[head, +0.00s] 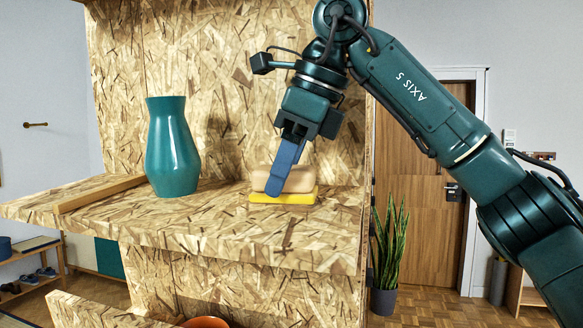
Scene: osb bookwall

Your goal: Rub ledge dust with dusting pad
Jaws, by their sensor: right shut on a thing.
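The dusting pad (300,181) has a beige upper part and a yellow underside. It lies flat on the speckled chipboard ledge (190,222), towards its right end. My right gripper (274,186) comes down from above, its blue fingers shut on the beige part of the pad. The near finger hides a strip of the pad. The yellow underside appears to touch the ledge. I cannot tell dust apart from the ledge's flake pattern; a darker streak (289,234) shows in front of the pad. My left gripper is not in view.
A teal vase (172,148) stands upright on the ledge, left of the pad. A wooden strip (100,193) lies at the left. A chipboard wall (220,80) closes the back. Bare ledge lies between vase and pad. An orange round thing (205,322) shows below.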

